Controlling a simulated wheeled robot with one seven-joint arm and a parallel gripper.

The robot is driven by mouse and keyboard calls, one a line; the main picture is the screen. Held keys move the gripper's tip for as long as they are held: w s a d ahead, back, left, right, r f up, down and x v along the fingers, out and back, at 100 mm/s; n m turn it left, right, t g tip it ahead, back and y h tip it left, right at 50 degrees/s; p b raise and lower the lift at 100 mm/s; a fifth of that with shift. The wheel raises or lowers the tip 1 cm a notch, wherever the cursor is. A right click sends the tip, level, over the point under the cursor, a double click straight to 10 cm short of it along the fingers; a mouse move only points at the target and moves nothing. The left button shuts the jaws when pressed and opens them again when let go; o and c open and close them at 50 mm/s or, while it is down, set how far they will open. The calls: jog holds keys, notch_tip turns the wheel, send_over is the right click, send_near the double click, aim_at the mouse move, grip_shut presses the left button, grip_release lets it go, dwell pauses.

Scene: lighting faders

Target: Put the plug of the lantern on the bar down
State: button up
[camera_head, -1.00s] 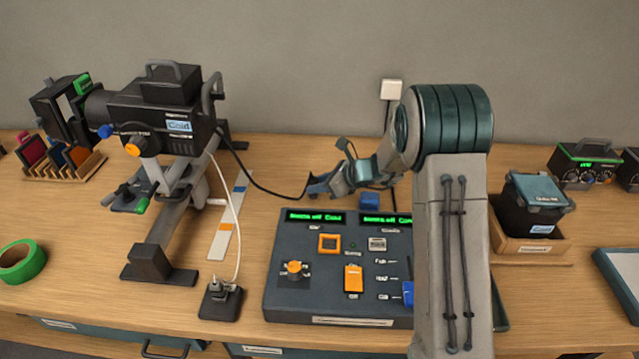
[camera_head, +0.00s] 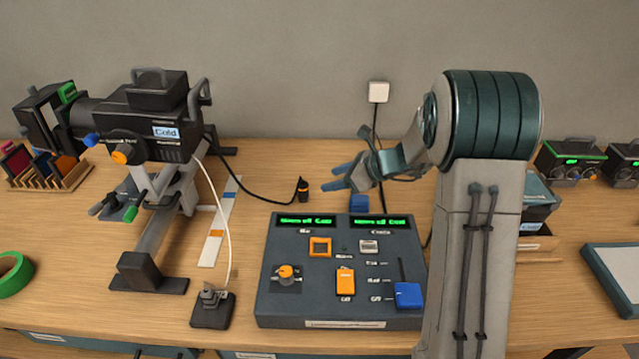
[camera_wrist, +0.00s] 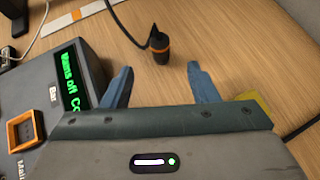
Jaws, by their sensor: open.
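The lantern (camera_head: 155,120) is a black lamp labelled Cold, held on a grey stand on the bar (camera_head: 150,240) at the left. A black cable runs from it to the plug (camera_head: 303,190), a small black piece with an orange band standing on the table behind the desk panel. In the wrist view the plug (camera_wrist: 160,44) is ahead of my gripper (camera_wrist: 158,80), beyond the fingertips and roughly between them. My gripper also shows in the head view (camera_head: 335,178), to the right of the plug and apart from it. Its blue fingers are spread and empty.
The control desk (camera_head: 340,270) with green displays and an orange knob stands in front of my gripper. A socket block (camera_head: 212,308) with a white cable is left of it.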

jog(key=s+r+n, duration=0.1)
jog(key=s+n, duration=0.1)
jog(key=s, duration=0.1)
jog(key=s+d+r+n+g+h, duration=0.1)
jog(key=s+r, duration=0.1)
jog(key=s, duration=0.1)
jog(key=s+r+n, duration=0.2)
jog(key=s, duration=0.1)
jog(key=shift+d+n+g+h, duration=0.2)
jog(key=shift+n+g+h, duration=0.1)
jog(key=shift+g, duration=0.1)
jog(key=s+d+n+h, duration=0.3)
jog(key=s+n, duration=0.2)
jog(key=s, duration=0.2)
jog(key=s+d+r+n+h, duration=0.1)
jog(key=s+d+n+h, duration=0.1)
jog(key=s+n, duration=0.4)
jog(key=s+d+r+n+h, duration=0.1)
jog(key=s+d+n+h, duration=0.2)
jog(key=s+n, duration=0.3)
jog(key=shift+s+d+r+h, duration=0.1)
jog(key=shift+s+d+h, duration=0.1)
jog(key=shift+s, duration=0.55)
jog(key=shift+s+d+r+h, duration=0.1)
jog(key=shift+s+d, duration=0.05)
jog(key=shift+s, duration=0.55)
